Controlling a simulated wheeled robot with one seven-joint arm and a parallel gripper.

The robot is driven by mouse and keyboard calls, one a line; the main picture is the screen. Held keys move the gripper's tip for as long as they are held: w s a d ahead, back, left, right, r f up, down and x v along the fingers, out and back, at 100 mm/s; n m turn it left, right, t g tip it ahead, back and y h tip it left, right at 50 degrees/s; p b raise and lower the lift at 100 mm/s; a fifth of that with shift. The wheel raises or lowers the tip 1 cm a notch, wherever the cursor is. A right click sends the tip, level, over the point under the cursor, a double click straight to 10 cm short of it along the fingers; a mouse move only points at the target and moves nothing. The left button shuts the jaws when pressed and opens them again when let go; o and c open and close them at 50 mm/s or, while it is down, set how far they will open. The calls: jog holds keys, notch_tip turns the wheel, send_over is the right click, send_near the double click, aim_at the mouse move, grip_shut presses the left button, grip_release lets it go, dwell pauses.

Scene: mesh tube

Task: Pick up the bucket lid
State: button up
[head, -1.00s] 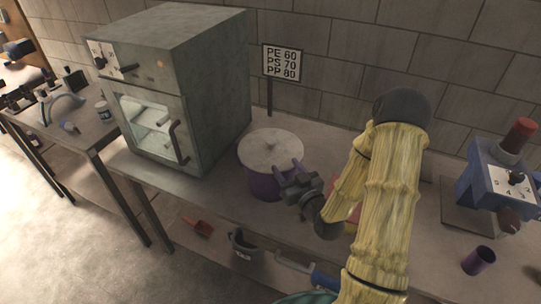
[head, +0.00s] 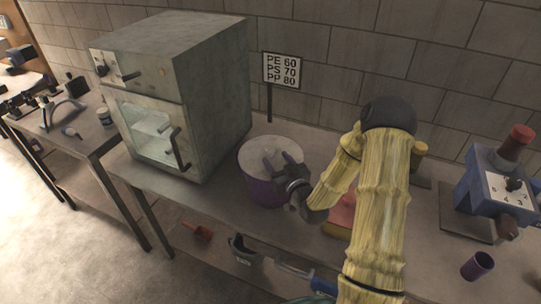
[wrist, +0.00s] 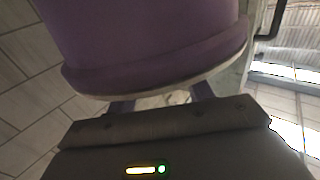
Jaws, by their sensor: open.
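The bucket (head: 260,190) is purple and stands on the bench in the head view. Its pale round lid (head: 257,147) lies flat on top. My gripper (head: 279,161) is open, with its two purple fingers over the right part of the lid. The fingers and wrist hide part of the lid, and I cannot tell whether they touch it. In the wrist view the bucket (wrist: 145,40) fills the top, appearing upside down, with the lid's pale edge (wrist: 110,97) below it. My fingers (wrist: 162,100) point at that edge with a gap between them.
A grey oven (head: 205,95) stands left of the bucket. A sign (head: 281,70) on a post is behind it. A pink item (head: 341,212) lies behind my arm. A blue machine (head: 497,185) and a purple cup (head: 477,265) are at the right.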

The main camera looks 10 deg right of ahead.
aim_at(273, 151)
jog(key=x, duration=0.1)
jog(key=p+x, duration=0.1)
jog(key=x, duration=0.1)
jog(key=shift+w+d+r+p, duration=0.15)
jog(key=shift+w+r+p, duration=0.15)
jog(key=shift+w+r, duration=0.1)
jog(key=shift+w+f, duration=0.15)
jog(key=shift+w, duration=0.15)
jog(key=c, duration=1.1)
